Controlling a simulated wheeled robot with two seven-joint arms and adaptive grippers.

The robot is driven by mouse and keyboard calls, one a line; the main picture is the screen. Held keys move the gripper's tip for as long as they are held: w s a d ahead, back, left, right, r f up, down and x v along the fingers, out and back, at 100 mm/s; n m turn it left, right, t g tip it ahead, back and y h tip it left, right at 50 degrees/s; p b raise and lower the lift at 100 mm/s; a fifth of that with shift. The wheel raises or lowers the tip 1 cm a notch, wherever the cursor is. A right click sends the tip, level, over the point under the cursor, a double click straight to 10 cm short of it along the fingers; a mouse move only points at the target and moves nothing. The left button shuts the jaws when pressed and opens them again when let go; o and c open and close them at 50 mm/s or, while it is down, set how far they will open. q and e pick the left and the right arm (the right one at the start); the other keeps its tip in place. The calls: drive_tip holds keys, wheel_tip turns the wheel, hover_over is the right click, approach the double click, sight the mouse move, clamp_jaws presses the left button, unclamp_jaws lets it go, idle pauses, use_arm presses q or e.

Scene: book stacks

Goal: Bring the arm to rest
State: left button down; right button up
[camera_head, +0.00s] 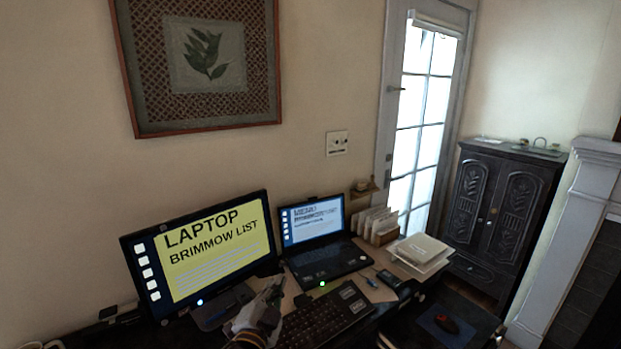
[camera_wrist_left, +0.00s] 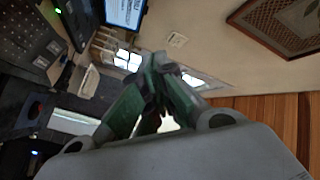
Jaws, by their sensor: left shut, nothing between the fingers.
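My left gripper (camera_head: 270,293) shows low in the middle of the head view, above the desk by the keyboard and in front of the monitor. In the left wrist view its fingers (camera_wrist_left: 158,75) meet at the tips, shut and with nothing between them. My right gripper is in neither view.
A monitor (camera_head: 205,255) with a yellow screen and an open laptop (camera_head: 318,235) stand on the desk. A black keyboard (camera_head: 325,318) lies close to my left gripper. Books (camera_head: 421,252) and a card holder (camera_head: 376,225) stand farther right. A dark cabinet (camera_head: 495,205) is beyond the desk.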

use_arm(q)
drive_tip(key=s+a+f+n+g+y, duration=0.4)
drive_tip(key=s+a+f+n+g, duration=0.45)
drive_tip(key=f, duration=0.55)
drive_tip(key=s+a+f+n+g, duration=0.1)
drive_tip(key=s+a+f+g, duration=0.2)
drive_tip(key=s, duration=0.5)
drive_tip(key=s+a+f+n+g, duration=0.1)
drive_tip(key=s+a+f+g, duration=0.15)
drive_tip(key=s+f, duration=0.5)
drive_tip(key=s+f+g, duration=0.1)
drive_tip(key=s+f, duration=0.1)
drive_tip(key=f, duration=1.3)
drive_tip(key=s+f+g, duration=0.1)
drive_tip(key=s+f, duration=0.1)
drive_tip(key=f, duration=1.4)
drive_tip(key=s+a+f, duration=0.1)
drive_tip(key=s+f, duration=0.8)
drive_tip(key=s, duration=0.2)
drive_tip(key=s+a+f, duration=0.2)
drive_tip(key=s+f, duration=0.8)
drive_tip(key=s, duration=0.1)
drive_tip(key=shift+a+m+g+h, duration=0.25)
drive_tip(key=shift+m+g+h, duration=0.05)
drive_tip(key=shift+m+g, duration=0.1)
